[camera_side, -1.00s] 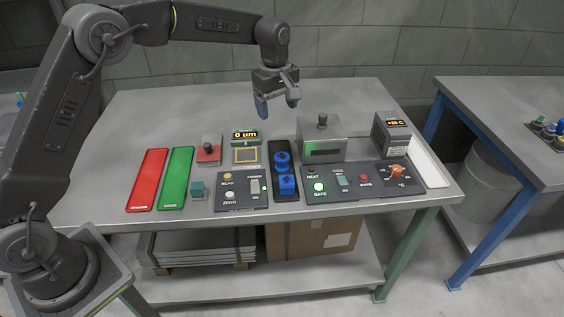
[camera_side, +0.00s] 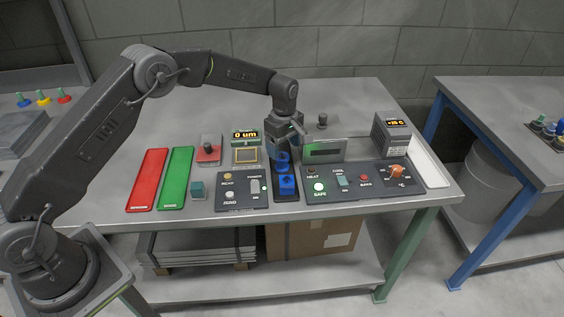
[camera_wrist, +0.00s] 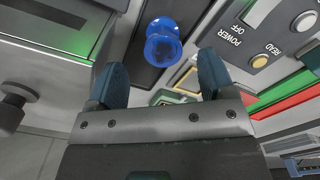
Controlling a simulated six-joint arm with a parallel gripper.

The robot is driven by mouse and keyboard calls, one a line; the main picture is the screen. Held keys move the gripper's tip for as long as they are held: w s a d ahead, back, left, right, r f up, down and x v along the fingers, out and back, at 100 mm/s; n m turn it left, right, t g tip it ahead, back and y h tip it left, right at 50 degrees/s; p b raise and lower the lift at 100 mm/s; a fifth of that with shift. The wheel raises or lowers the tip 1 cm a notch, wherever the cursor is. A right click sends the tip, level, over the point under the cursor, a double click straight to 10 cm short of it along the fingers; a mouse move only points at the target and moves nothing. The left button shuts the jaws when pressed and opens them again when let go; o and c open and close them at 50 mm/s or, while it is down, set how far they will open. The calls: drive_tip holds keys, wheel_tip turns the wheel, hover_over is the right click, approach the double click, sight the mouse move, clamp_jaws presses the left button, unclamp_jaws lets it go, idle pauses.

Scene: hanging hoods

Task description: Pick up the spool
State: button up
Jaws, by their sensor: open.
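In the wrist view a flanged blue spool (camera_wrist: 162,45) lies ahead of the gap between my two fingertips (camera_wrist: 160,70). No contact shows there. I cannot tell the exact height left between fingers and spool.
A grey heater box (camera_side: 324,151) with a knob stands close right of my gripper. The gauge (camera_side: 246,150) is at left, with the button panel (camera_side: 241,191) in front. Red (camera_side: 148,180) and green (camera_side: 176,178) strips lie further left. The table's back is clear.

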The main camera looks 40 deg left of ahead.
sight(282, 156)
drive_tip(key=f, duration=0.5)
drive_tip(key=shift+s+a, duration=0.1)
drive_tip(key=shift+a, duration=0.15)
drive_tip(key=shift+r, duration=0.1)
drive_tip(key=c, duration=1)
